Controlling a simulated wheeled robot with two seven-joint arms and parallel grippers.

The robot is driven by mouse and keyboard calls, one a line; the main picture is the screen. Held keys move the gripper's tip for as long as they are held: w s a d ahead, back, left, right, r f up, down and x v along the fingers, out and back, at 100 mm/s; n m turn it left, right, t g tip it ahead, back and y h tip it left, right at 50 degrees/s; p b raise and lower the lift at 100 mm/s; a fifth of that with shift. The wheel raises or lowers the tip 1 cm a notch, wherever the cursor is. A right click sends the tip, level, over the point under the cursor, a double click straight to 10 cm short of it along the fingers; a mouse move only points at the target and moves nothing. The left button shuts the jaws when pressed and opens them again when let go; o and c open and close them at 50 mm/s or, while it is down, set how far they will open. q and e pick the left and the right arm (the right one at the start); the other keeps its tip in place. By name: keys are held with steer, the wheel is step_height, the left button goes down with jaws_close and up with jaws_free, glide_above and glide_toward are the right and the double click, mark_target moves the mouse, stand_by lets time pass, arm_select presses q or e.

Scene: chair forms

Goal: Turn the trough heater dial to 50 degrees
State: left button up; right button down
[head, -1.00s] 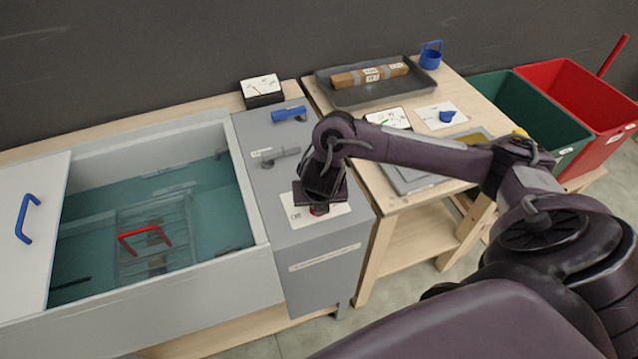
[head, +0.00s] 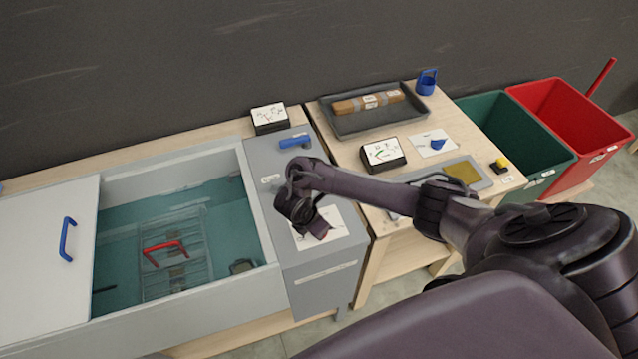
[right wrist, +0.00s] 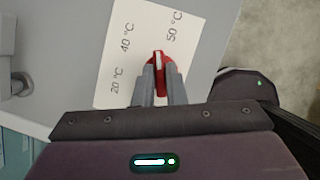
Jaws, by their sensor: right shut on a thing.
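The heater dial (right wrist: 164,72) is red with a white pointer line and sits on a white scale card (right wrist: 118,60) marked 20, 40 and 50 °C. In the right wrist view its pointer points up the picture, between the 40 and 50 marks. My right gripper (right wrist: 160,80) is shut on the dial, one finger on each side. In the head view my right gripper (head: 318,230) is over the card on the grey heater housing (head: 325,287) and hides most of the dial. My left gripper is not in view.
The water trough (head: 205,262), left of the housing, holds a rack with a red handle (head: 163,247). A white lid (head: 40,255) covers its left part. A blue-handled valve (head: 294,141) stands behind my wrist. A side table on the right carries a grey tray (head: 340,122).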

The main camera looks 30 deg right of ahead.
steer(key=shift+w+m+g, duration=0.15)
steer(key=shift+m+g, duration=0.65)
steer(key=shift+m, duration=1.4)
steer(key=c, duration=1.5)
jaws_free()
